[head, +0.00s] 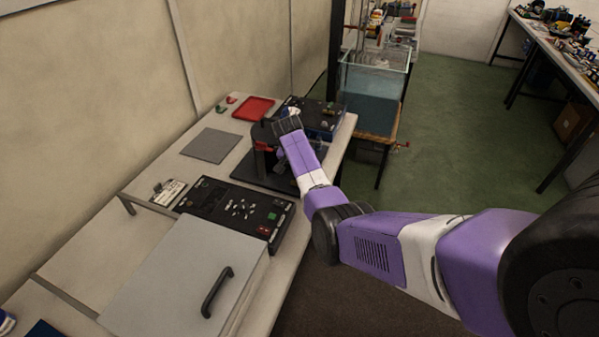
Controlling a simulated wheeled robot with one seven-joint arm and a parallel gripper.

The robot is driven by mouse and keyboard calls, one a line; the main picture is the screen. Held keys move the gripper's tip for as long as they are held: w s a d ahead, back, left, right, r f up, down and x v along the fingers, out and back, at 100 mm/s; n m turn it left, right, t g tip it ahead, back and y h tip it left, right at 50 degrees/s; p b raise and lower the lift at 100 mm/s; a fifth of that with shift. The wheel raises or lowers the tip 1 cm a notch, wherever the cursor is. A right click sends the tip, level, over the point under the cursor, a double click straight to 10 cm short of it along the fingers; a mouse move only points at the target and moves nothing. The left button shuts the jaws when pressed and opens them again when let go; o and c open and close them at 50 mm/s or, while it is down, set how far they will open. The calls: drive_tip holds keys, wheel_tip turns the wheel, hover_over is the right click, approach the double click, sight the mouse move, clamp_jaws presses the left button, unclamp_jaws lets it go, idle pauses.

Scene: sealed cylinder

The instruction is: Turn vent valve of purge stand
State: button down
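A dark stand with a flat black base (247,170) is on the white bench; I take it to be the purge stand. It has a dark upright (259,158) and a small red part (263,146) near its top. My arm reaches in from the right, and my gripper (285,127) is at the top of this stand, overlapping it in the view. Whether it touches the stand is unclear. The fingertips are too small and covered to tell open from shut. I cannot make out the vent valve; it may be hidden behind my gripper and wrist.
A black control panel (239,208) and a grey box with a black handle (216,292) are nearer on the bench. A grey mat (210,145) and red tray (254,108) lie farther back. Another dark panel (322,117) is behind my gripper. A glass tank (373,85) stands beyond.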

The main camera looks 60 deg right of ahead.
idle(0.5)
drive_tip(key=c, duration=1.4)
unclamp_jaws()
drive_tip(key=shift+c, duration=0.2)
drive_tip(key=v, duration=0.7)
drive_tip(key=shift+r+b, duration=0.35)
drive_tip(key=shift+r, duration=0.05)
